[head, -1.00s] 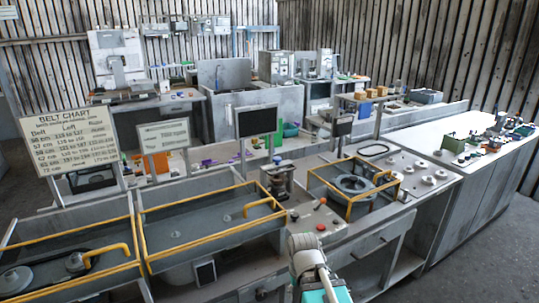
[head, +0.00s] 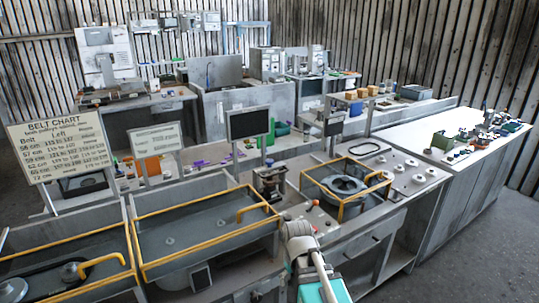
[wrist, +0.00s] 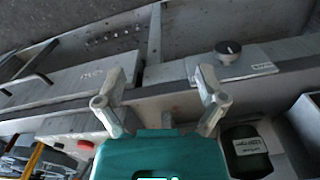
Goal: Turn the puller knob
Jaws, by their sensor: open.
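A round black knob (wrist: 228,48) with a light pointer mark sits on a grey plate in the upper right of the wrist view. A small white label beside it is too blurred to read, so I cannot confirm that this is the puller knob. My gripper (wrist: 160,88) is open and empty, its two grey fingers spread apart. The knob is ahead of the right finger, outside the gap and apart from it. In the head view I cannot make out the knob or the fingertips.
A red button (wrist: 85,145) is at the lower left of the wrist view, and a dark labelled part (wrist: 246,150) at the lower right. In the head view, yellow-railed trays (head: 205,222) and a railed round housing (head: 345,186) flank the bench. Floor is clear at right.

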